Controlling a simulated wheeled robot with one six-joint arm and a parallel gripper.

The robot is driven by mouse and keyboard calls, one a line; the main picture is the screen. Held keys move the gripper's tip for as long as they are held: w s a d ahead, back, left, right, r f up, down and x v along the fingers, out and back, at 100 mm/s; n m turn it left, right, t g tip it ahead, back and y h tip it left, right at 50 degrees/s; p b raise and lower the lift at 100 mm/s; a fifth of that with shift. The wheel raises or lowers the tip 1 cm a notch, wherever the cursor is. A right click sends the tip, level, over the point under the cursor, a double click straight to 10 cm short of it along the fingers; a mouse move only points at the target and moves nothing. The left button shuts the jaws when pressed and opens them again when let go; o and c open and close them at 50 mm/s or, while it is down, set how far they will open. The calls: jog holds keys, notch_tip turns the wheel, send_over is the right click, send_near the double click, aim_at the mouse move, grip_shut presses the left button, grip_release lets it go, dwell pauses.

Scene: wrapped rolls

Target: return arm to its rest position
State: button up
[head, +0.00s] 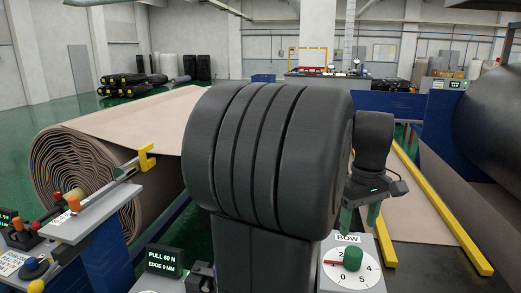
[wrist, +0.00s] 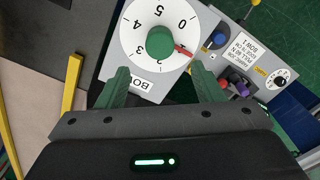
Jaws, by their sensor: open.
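My gripper (head: 360,219) is open, with two green fingers pointing down, above the BOW panel. In the wrist view my gripper (wrist: 160,72) shows its fingers spread apart and empty. The green knob (head: 353,258) sits on the white BOW dial (head: 338,279) below the fingers. In the wrist view the knob (wrist: 160,42) lies between and beyond the fingertips, apart from them. Its red pointer points left in the head view; the exact number is unclear. My arm's dark links fill the middle of the head view.
Yellow rails (head: 435,210) and a big dark roller (head: 493,120) are at the right. A control panel (head: 85,215) is at the left. A PULL display (head: 165,262) is in front.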

aim_at(354, 250)
notch_tip(354, 250, down, 10)
jog(key=shift+r+p, duration=0.1)
jog(key=shift+p, duration=0.2)
jog(key=shift+r, duration=0.15)
